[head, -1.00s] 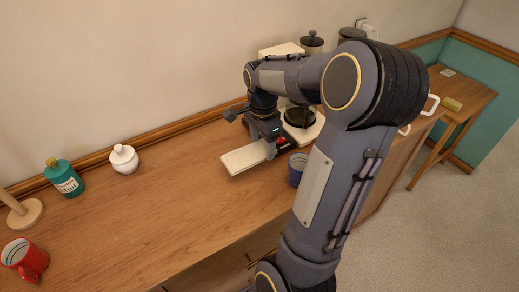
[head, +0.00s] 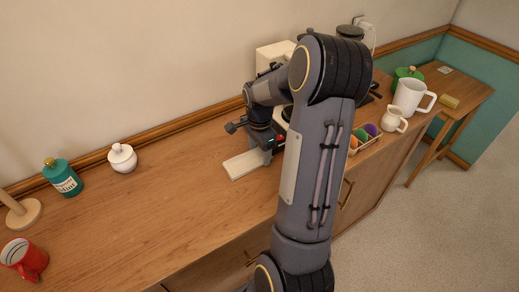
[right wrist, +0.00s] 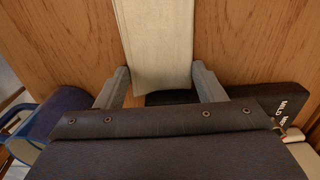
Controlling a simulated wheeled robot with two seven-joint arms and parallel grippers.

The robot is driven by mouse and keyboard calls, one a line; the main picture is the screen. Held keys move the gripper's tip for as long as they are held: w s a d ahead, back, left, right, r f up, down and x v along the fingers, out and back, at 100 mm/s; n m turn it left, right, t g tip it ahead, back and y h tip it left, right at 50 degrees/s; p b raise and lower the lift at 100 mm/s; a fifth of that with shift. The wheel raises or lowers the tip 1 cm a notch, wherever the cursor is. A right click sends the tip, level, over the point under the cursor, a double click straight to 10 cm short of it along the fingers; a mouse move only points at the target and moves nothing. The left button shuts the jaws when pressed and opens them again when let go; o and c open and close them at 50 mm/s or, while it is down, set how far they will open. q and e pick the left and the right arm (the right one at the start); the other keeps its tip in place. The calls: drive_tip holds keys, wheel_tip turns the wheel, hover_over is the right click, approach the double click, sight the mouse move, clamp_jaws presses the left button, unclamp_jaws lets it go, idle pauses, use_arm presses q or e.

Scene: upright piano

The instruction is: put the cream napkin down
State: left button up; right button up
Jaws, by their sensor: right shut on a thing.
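The cream napkin (head: 245,164) is a flat, folded strip over the wooden cabinet top, left of my right gripper (head: 268,153). In the right wrist view, the napkin (right wrist: 155,45) runs up and away from between the two fingers of my right gripper (right wrist: 163,84), which is shut on its near end. The napkin lies level and very close to the wood; I cannot tell whether it touches. My left gripper is not in view.
A coffee machine (head: 273,54) stands behind the gripper, partly hidden by my arm. A blue mug (right wrist: 62,115) is close by. To the right are a basket (head: 365,141), small jug (head: 393,119) and white pitcher (head: 410,96). The top (head: 150,210) to the left is largely clear.

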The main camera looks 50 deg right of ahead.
drive_tip(key=o, duration=1)
drive_tip(key=shift+f, duration=0.1)
drive_tip(key=shift+c, duration=0.2)
